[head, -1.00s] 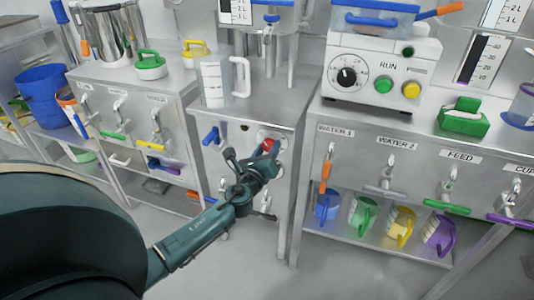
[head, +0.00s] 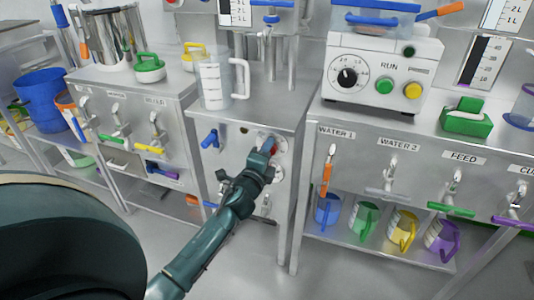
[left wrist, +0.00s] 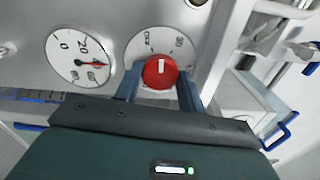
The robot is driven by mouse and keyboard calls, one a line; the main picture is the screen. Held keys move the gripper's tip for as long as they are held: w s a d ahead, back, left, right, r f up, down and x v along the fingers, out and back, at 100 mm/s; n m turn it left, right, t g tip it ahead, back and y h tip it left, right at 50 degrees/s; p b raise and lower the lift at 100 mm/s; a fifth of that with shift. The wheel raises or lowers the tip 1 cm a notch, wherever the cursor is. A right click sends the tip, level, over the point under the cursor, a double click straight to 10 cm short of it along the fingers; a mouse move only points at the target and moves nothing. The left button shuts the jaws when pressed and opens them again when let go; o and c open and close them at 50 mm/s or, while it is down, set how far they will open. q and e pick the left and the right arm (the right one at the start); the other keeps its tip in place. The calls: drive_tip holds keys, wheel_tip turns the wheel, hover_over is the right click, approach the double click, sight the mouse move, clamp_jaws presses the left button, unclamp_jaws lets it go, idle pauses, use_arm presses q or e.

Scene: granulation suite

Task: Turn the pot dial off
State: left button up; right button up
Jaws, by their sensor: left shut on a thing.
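The red dial (left wrist: 160,72) sits on a round pale scale plate on a steel panel. My right gripper is not in view.
A round gauge with a red needle (left wrist: 80,58) is left of the dial. A blue-handled tap (head: 209,139) is on the same cabinet front. A clear jug (head: 214,82) stands on top. To the right is a bench with labelled taps and a control box (head: 378,70).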

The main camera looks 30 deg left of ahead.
use_arm(q)
drive_tip(key=n+p, duration=0.1)
drive_tip(key=n, duration=0.4)
drive_tip(key=shift+n, duration=0.3)
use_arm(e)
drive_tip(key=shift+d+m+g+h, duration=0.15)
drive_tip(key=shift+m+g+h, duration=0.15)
use_arm(q)
drive_tip(key=o, duration=1)
drive_tip(key=shift+c, duration=0.2)
drive_tip(key=shift+s, duration=0.1)
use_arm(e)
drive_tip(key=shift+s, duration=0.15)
